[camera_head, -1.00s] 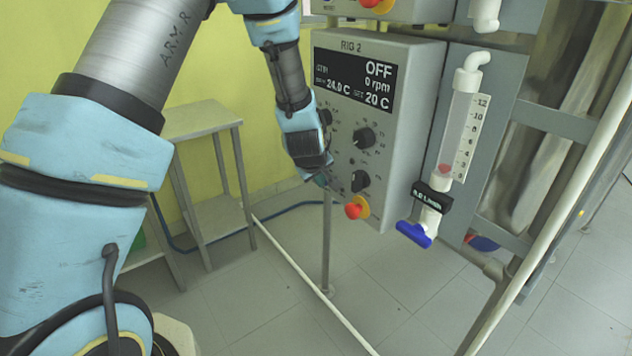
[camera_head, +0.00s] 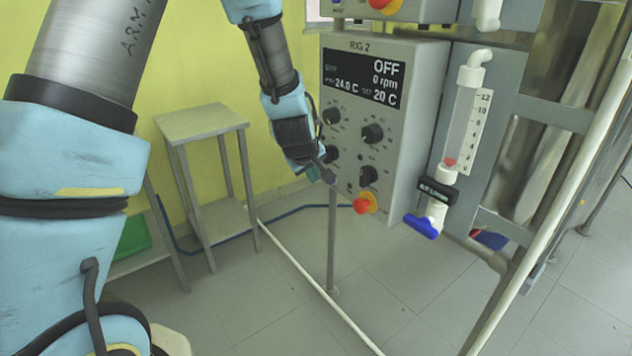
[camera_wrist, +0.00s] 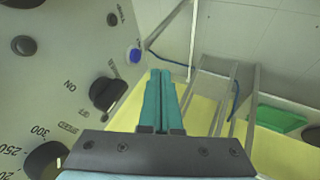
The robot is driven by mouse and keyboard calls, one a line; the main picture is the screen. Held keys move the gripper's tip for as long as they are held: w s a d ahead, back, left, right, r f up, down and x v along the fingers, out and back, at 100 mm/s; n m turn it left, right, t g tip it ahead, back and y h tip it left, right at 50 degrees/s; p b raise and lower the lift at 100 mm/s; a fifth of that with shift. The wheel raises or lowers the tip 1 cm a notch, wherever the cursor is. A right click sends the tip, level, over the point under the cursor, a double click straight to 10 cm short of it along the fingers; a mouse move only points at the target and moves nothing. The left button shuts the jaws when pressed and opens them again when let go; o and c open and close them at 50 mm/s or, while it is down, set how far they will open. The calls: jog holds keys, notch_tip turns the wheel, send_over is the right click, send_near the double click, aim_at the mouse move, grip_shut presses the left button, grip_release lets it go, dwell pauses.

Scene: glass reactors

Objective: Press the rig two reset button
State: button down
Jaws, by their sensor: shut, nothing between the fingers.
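The rig two control box (camera_head: 425,90) is a light grey panel labelled RIG 2, with a display reading OFF. A small round blue button (camera_wrist: 134,55) sits at the panel's edge in the wrist view. My gripper (camera_wrist: 161,72) is shut, its teal fingers together and empty, with the tips beside the blue button in that view and apparently apart from it. In the head view my gripper (camera_head: 328,178) is by the panel's lower left corner, and I cannot make out the blue button there. The button's lettering is unreadable.
A red knob on a yellow collar (camera_head: 365,204) is at the panel's bottom, with several black knobs (camera_head: 372,133) above. A flow tube with a blue valve handle (camera_head: 422,226) stands to the right. A metal side table (camera_head: 200,122) is behind left. The floor below is clear.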

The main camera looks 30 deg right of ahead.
jog(key=shift+v, duration=2.75)
jog(key=w+a+m+g+y, duration=0.1)
jog(key=a+y, duration=0.1)
jog(key=a, duration=1.5)
jog(key=s+a+g+y, duration=0.1)
jog(key=s+a, duration=0.1)
jog(key=a, duration=0.3)
jog(key=s+a+r+g, duration=0.1)
jog(key=s+a, duration=0.2)
jog(key=a, duration=0.3)
jog(key=s+a+m+g+y, duration=0.1)
jog(key=s+a, duration=0.2)
jog(key=a, duration=0.3)
jog(key=shift+a+r+y, duration=0.2)
jog(key=shift+a+y, duration=0.05)
jog(key=shift+y, duration=0.05)
jog(key=c, duration=1.6)
grip_release()
jog(key=shift+w, duration=0.1)
